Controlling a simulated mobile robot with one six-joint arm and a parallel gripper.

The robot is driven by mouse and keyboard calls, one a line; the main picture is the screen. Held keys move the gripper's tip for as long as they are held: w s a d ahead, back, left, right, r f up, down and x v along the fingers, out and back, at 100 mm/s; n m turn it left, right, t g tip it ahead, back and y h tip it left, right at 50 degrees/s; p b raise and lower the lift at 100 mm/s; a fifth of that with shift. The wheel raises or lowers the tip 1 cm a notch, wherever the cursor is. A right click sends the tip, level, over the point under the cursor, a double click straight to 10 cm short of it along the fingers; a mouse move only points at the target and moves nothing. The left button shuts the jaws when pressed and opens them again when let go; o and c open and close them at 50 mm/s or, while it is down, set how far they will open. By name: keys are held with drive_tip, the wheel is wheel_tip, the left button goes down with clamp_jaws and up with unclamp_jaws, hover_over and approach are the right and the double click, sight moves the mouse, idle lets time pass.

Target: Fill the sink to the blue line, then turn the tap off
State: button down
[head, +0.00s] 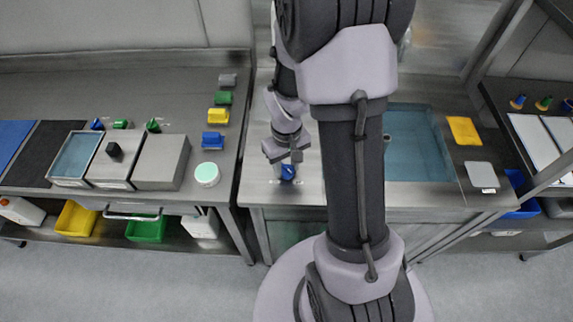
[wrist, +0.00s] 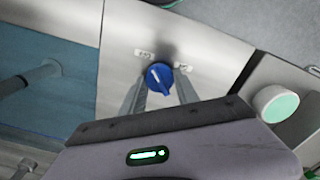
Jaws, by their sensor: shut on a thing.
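The sink (head: 425,150) is in the head view, right of my arm, with bluish water in it; my arm hides its left part. The water also shows in the wrist view (wrist: 50,85), with the grey spout (wrist: 30,78) over it. I cannot make out the blue line. The blue tap knob (head: 288,172) with a white pointer mark sits on the steel counter left of the sink. My gripper (head: 287,158) is over the knob, pointing down. In the wrist view its fingers (wrist: 158,95) stand on both sides of the knob (wrist: 159,76), shut on it.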

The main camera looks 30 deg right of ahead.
sight(286, 170)
drive_tip(key=c, duration=0.9)
unclamp_jaws()
wheel_tip(286, 170, up, 18)
drive_tip(key=p, duration=0.6)
drive_tip(key=shift+f+p, duration=0.25)
drive_tip(key=shift+p, duration=0.1)
drive_tip(key=s+a+r+m+t+y+b, duration=0.1)
drive_tip(key=s+a+r+m+t+b, duration=0.1)
drive_tip(key=s+a, duration=0.4)
drive_tip(key=s+a+r+m+t+y+b, duration=0.1)
drive_tip(key=s+a+r+t+b, duration=0.2)
drive_tip(key=s+a+r, duration=0.3)
drive_tip(key=a+b, duration=0.1)
drive_tip(key=a, duration=0.1)
drive_tip(key=shift+a+r+m+t+b, duration=0.2)
drive_tip(key=shift+a+m+t+b, duration=0.15)
drive_tip(key=shift+a+m+t, duration=0.05)
